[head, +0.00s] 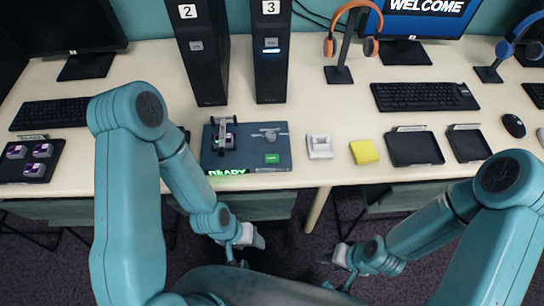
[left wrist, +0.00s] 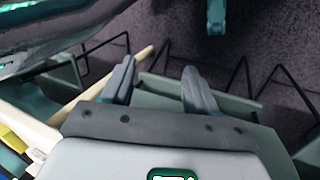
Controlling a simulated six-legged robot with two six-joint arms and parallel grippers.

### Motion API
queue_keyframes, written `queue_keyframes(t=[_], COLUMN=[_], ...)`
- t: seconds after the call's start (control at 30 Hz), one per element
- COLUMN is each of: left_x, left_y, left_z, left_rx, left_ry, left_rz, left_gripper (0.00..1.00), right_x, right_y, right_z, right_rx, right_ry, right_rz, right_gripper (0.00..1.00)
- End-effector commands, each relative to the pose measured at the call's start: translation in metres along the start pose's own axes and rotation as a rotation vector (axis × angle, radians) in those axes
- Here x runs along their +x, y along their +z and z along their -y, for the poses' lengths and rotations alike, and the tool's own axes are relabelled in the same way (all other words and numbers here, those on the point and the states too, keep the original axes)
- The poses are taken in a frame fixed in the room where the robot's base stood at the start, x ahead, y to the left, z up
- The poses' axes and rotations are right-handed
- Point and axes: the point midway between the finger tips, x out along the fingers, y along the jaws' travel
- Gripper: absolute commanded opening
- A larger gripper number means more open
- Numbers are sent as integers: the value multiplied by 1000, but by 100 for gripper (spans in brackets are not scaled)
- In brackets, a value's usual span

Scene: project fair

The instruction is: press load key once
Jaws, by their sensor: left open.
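A dark blue-grey control pad (head: 245,164) lies on the table near its front edge, with a lit green "READY" text on its front. A small green key (head: 271,158) with lettering too small to read sits on its right half. My left gripper (head: 238,264) hangs in front of the table, below and apart from the pad. In the left wrist view its two grey fingers (left wrist: 159,68) are spread and empty. My right gripper (head: 326,272) is also off the table front, with its tips apart.
Right of the pad are a white switch-like block (head: 319,146), a yellow block (head: 364,152) and two dark trays (head: 414,148). A dark tray with purple-and-white pieces (head: 38,160) is at left. Two black towers (head: 270,60) stand behind the pad.

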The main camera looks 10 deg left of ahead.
Motion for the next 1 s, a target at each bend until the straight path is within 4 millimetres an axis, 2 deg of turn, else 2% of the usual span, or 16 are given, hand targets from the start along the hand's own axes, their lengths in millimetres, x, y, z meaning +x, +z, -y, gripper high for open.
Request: queue_keyframes(t=[0.03,0.1,0.17,0.2,1.0], left_x=[0,0,0,0,0], left_y=[0,0,0,0,0], left_z=[0,0,0,0,0], left_rx=[0,0,0,0,0], left_ry=[0,0,0,0,0], left_rz=[0,0,0,0,0], left_gripper=[49,26,7,0,0], right_x=[0,0,0,0,0], right_y=[0,0,0,0,0], right_z=[0,0,0,0,0], right_rx=[0,0,0,0,0], right_ry=[0,0,0,0,0], right_rz=[0,0,0,0,0], right_gripper=[43,43,43,43,43])
